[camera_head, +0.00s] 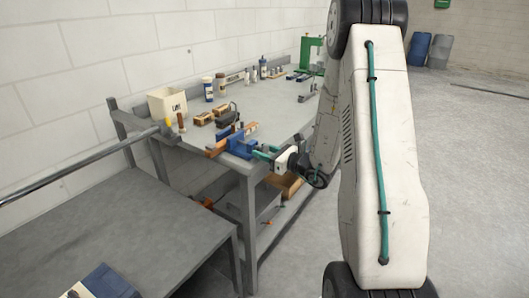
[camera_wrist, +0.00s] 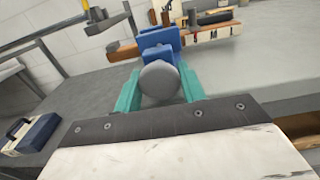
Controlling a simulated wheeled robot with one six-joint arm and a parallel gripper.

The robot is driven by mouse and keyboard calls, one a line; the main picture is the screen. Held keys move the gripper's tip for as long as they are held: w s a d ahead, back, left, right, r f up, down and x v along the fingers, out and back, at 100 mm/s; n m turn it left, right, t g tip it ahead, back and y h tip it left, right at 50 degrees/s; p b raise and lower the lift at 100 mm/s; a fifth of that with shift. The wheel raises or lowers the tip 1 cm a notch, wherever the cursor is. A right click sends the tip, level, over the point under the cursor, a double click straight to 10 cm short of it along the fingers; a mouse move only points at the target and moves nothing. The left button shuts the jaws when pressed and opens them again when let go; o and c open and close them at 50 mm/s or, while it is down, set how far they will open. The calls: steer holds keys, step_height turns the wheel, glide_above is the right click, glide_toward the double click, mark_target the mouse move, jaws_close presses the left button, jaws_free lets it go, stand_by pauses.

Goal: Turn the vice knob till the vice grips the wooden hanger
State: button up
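The blue vice (camera_head: 240,146) is fixed at the near edge of the workbench, and it also shows in the wrist view (camera_wrist: 158,40). Its round grey knob (camera_wrist: 160,80) faces me. My gripper (camera_head: 266,153) reaches the knob from the front. In the wrist view its teal fingers (camera_wrist: 160,88) lie on both sides of the knob, with no clear gap visible. The orange-brown wooden hanger (camera_head: 217,149) lies across the vice, and its left end shows in the wrist view (camera_wrist: 124,53). The jaws' contact with the hanger is hidden.
The workbench (camera_head: 265,100) carries wooden blocks (camera_head: 205,118), a white box (camera_head: 167,102), bottles (camera_head: 208,90) and a green press (camera_head: 311,50). A lower grey table (camera_head: 100,215) stands at the left with a blue case (camera_head: 108,283). The floor at the right is clear.

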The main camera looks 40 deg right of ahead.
steer(key=c, duration=0.4)
steer(key=shift+o, duration=0.2)
steer(key=shift+a+m, duration=0.1)
steer(key=shift+m, duration=2.8)
steer(key=o, duration=0.9)
steer(key=shift+c, duration=0.2)
